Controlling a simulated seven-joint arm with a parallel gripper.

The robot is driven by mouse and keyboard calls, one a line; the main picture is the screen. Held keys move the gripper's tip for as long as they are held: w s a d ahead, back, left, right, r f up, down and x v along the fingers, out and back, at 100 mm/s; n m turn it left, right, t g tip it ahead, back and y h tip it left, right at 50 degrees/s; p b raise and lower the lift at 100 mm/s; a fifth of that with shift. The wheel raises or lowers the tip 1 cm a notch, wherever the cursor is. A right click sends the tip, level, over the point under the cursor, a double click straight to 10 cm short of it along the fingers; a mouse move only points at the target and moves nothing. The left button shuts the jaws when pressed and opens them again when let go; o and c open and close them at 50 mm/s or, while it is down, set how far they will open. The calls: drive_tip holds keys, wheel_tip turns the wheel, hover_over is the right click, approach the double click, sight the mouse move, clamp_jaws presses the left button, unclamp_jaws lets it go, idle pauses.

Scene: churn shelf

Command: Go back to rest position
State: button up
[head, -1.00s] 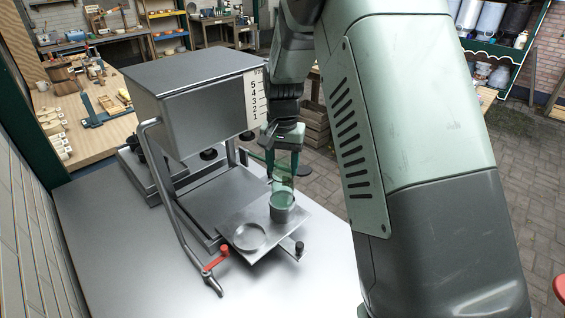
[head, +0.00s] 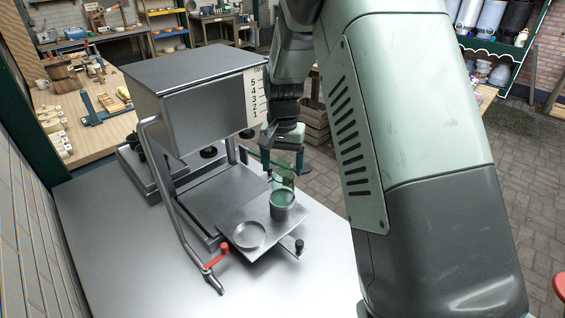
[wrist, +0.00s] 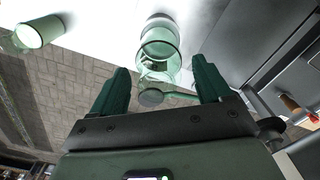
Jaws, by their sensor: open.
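My gripper (head: 282,165) is open, fingers down, above the front right of the metal machine. A clear green glass vessel (head: 281,182) stands upright in a round metal holder (head: 282,207) on the machine's plate. In the wrist view the glass (wrist: 160,46) lies beyond and between the green fingertips (wrist: 162,78), which do not close on it. A green handle-like piece with a round dark end shows just in front of the glass there. Part of the glass is hidden behind the fingers in the head view.
The machine's steel box (head: 195,95) with a number scale stands left of my gripper. An empty round dish (head: 249,235) sits beside the holder, near a red-handled lever (head: 218,256). The front of the steel table (head: 130,255) is clear. Another green glass (wrist: 40,33) shows in the wrist view.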

drive_tip(key=shift+r, duration=0.1)
drive_tip(key=shift+c, duration=0.3)
drive_tip(key=shift+r, duration=3.45)
